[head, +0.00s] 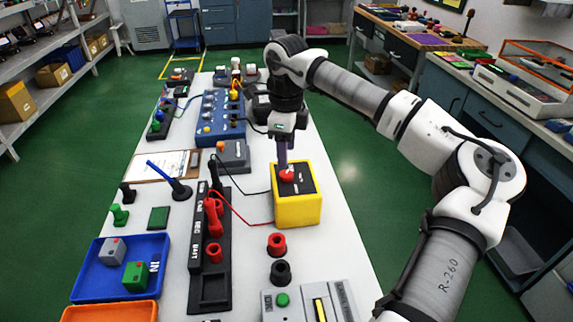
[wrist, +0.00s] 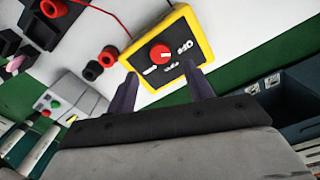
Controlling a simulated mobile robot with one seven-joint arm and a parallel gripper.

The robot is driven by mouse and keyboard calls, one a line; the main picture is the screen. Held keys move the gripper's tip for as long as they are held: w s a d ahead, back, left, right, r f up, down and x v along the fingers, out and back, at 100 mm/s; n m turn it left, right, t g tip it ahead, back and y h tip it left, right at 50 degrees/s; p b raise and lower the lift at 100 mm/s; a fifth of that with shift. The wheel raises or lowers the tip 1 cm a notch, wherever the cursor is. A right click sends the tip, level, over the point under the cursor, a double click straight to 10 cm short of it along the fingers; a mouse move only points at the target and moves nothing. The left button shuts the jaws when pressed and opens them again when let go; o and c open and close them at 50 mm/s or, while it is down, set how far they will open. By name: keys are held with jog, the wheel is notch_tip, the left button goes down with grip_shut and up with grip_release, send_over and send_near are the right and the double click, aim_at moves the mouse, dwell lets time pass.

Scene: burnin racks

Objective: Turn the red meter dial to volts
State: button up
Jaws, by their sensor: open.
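The yellow meter (head: 297,211) stands on the white table, with a black face and a red dial (head: 287,175) on top. In the wrist view the whole face of the meter (wrist: 183,22) shows, with the red dial (wrist: 161,53) and a pale mark on it. My gripper (head: 283,160) points down over the meter, close to the dial. Its two dark fingers (wrist: 163,84) are apart in the wrist view, with nothing between them.
A black holder (head: 209,290) with red probes stands left of the meter, with red and black leads running to it. Red (head: 277,244) and black (head: 280,272) sockets stand in front. A blue tray (head: 88,286) is at front left, and a blue panel (head: 221,116) stands behind.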

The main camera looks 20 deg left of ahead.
aim_at(286, 173)
notch_tip(286, 173, down, 6)
jog(key=shift+f+p, duration=0.15)
jog(key=shift+p, duration=0.35)
jog(key=c, duration=1)
